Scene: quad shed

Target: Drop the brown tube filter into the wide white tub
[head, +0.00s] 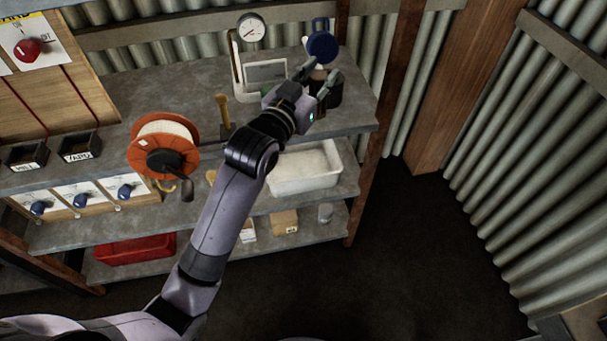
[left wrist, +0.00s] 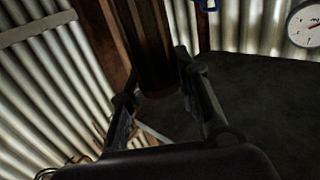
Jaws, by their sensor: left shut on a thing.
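My left gripper (head: 322,80) is over the right part of the top shelf, shut on the brown tube filter (head: 318,74). In the left wrist view the filter (left wrist: 153,60) is a dark brown cylinder between the two fingers (left wrist: 160,98). In the head view the gripper partly hides it. The wide white tub (head: 302,186) stands on the shelf below, down and left of the gripper, open at the top and pale inside. My left forearm covers its left end. My right gripper is not in view.
A white-framed container (head: 264,72), a gauge (head: 251,28) and a blue item (head: 321,44) are behind. An orange reel (head: 160,146) is left. The floor (head: 420,240) at right is clear.

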